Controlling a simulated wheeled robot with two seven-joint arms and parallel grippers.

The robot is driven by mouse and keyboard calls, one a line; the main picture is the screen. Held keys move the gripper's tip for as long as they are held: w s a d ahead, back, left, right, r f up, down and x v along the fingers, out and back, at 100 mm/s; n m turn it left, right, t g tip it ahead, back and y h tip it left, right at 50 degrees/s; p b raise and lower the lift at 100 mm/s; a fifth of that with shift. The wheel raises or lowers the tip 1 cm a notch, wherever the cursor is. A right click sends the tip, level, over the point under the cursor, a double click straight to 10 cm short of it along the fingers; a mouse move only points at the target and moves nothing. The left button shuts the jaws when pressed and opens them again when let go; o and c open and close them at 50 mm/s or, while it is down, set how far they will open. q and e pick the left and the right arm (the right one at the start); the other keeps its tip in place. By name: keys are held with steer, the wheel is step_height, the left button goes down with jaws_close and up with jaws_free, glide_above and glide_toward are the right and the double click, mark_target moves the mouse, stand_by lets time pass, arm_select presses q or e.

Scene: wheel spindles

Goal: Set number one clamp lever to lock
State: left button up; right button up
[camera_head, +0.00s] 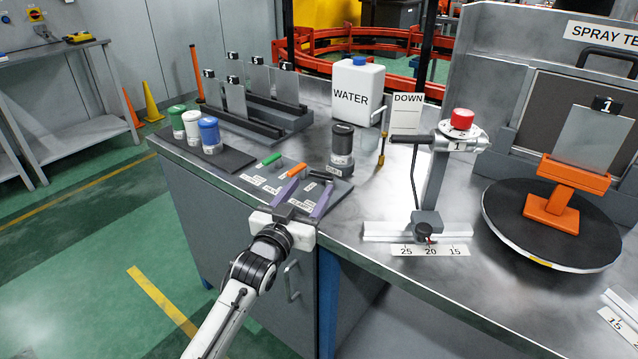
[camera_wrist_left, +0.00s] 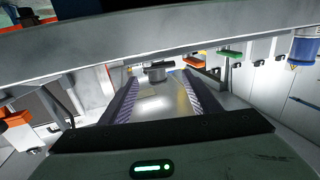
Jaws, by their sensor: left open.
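My left gripper (camera_head: 305,195) is open and empty over the bench's front edge, well left of the stand. Its two fingers show in the left wrist view (camera_wrist_left: 160,98). My right gripper is not in view.
A dark jar (camera_head: 342,150) stands beyond my left gripper. Green and orange handled tools (camera_head: 270,160) lie on a mat close by. A water jug (camera_head: 358,92) and a DOWN sign (camera_head: 407,112) stand behind. A black turntable (camera_head: 500,215) is at right.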

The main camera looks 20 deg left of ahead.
mark_target(320, 176)
arm_select(q)
steer(key=w+b, duration=0.2)
steer(key=w, duration=0.1)
steer(key=w+b, duration=0.1)
steer(key=shift+w+d+f, duration=0.15)
steer(key=shift+w+f, duration=0.1)
steer(key=shift+f, duration=0.1)
steer(key=shift+w+r+b, duration=0.1)
steer(key=shift+w+b, duration=0.2)
steer(key=shift+w, duration=0.3)
steer(key=shift+w+r, duration=0.1)
steer(key=shift+w, duration=0.05)
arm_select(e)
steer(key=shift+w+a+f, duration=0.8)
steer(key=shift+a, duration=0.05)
arm_select(q)
steer(key=c, duration=0.7)
steer(key=shift+w+r+m+h+p, duration=0.15)
steer(key=shift+r+m+h+p, duration=0.15)
steer(key=shift+m+h+p, duration=0.35)
steer(key=shift+w+m+h, duration=0.1)
steer(key=shift+m+h, duration=0.25)
steer(key=shift+h, duration=0.4)
steer(key=shift+w+f+m+g+h+b, duration=0.15)
steer(key=shift+m+g+h+b, duration=0.25)
steer(key=shift+m+h+b, duration=0.5)
steer(key=shift+h, duration=0.3)
